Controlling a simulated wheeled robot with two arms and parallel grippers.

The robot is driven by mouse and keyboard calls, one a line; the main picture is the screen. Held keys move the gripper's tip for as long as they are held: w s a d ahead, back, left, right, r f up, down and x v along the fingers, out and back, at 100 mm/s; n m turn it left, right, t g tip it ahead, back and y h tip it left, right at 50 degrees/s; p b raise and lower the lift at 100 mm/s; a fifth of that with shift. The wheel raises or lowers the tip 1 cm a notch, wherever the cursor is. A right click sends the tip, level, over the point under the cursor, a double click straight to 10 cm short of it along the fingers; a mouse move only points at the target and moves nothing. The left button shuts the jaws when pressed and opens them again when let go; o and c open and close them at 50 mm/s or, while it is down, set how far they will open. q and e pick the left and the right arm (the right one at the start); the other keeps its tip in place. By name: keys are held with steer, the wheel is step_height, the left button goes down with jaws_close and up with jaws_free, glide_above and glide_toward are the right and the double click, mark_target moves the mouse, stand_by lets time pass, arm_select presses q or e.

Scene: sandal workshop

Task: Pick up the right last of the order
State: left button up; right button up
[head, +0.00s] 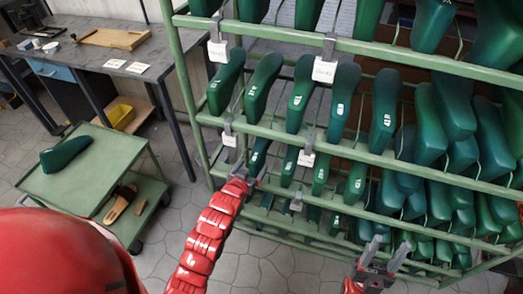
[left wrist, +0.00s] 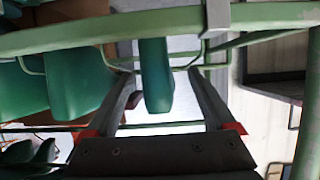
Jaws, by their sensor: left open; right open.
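Green lasts hang in rows on a green rack (head: 262,131), some with small white size marks. My left gripper (head: 245,180) is open at the rack's left end, at a lower row, close to the leftmost last there (head: 258,156). In the left wrist view a green last (left wrist: 155,75) stands between the two open fingers (left wrist: 163,88), with gaps at its sides. My right gripper (head: 387,256) is open and empty in front of the rack's lower rows. One green last (head: 66,153) lies on the cart (head: 103,165). I cannot read which last is the order's right one.
White tags (head: 323,70) hang from grey clips on the rails, and a rail crosses just above the left fingers. A workbench (head: 95,57) with a wooden board stands at the back left. A sandal (head: 120,203) lies on the cart's lower shelf. Floor between cart and rack is clear.

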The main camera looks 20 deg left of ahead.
arm_select(q)
steer(key=x, duration=0.5)
steer(key=shift+d+f+b, duration=0.1)
steer(key=shift+d+b, duration=0.2)
steer(key=shift+c, duration=0.3)
jaws_close()
